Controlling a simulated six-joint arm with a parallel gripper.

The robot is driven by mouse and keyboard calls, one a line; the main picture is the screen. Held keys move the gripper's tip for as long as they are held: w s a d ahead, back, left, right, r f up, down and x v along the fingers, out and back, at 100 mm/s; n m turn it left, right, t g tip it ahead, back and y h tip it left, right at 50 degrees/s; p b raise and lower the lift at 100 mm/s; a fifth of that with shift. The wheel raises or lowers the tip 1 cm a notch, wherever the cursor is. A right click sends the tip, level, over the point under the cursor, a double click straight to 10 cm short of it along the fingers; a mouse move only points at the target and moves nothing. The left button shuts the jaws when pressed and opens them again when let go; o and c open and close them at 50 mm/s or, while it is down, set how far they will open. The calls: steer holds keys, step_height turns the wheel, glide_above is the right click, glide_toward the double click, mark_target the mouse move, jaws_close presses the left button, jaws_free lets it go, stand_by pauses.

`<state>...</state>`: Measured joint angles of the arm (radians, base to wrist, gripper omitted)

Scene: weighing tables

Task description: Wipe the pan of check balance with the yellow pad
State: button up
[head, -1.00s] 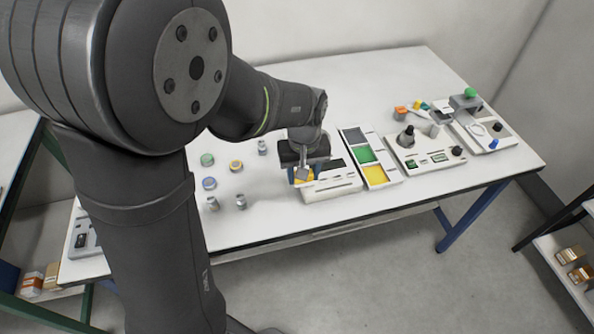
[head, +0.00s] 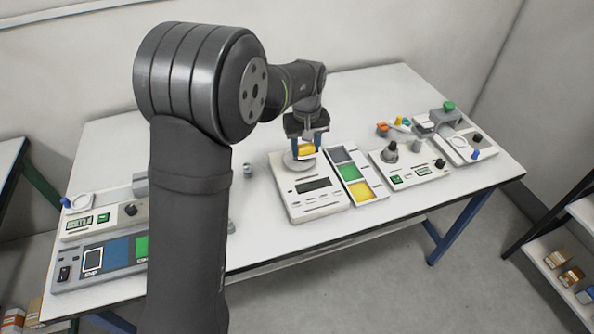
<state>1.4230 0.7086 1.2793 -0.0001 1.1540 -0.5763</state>
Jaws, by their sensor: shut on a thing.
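My gripper (head: 306,144) is shut on the yellow pad (head: 307,149), with its blue fingers on either side of it. The pad is over the round pale pan (head: 291,163) at the back of a white balance (head: 318,204). It covers part of the pan, and I cannot tell whether it touches. The balance has a dark display and buttons at its front. Its label is too small to read, so I cannot confirm it is the check balance.
A tray with grey, green and yellow compartments (head: 357,190) stands close to the balance's right. A white device with a dark knob (head: 415,177) is further right. More instruments (head: 100,222) stand at the left. My arm hides the table's left middle. The front right edge is clear.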

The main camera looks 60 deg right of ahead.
mark_target(290, 162)
steer(key=w+d, duration=0.2)
steer(key=d, duration=0.5)
steer(key=shift+s+d+f, duration=0.1)
steer(key=shift+f, duration=1.5)
steer(key=shift+s+f, duration=0.1)
steer(key=shift+f, duration=1.45)
steer(key=shift+w+a+f, duration=0.6)
steer(key=shift+w+f, duration=0.05)
steer(key=shift+f, duration=0.05)
steer(key=shift+c, duration=0.7)
steer(key=shift+w+a, duration=1.8)
steer(key=shift+a, duration=0.05)
steer(key=shift+s+d, duration=2.4)
steer(key=shift+s, duration=0.2)
steer(key=shift+w+a, duration=0.2)
steer(key=shift+a, duration=0.15)
steer(key=shift+w+a, duration=2.2)
steer(key=shift+s+d, duration=2.5)
step_height(290, 162, up, 8)
steer(key=shift+r, duration=0.15)
steer(key=shift+w, duration=0.1)
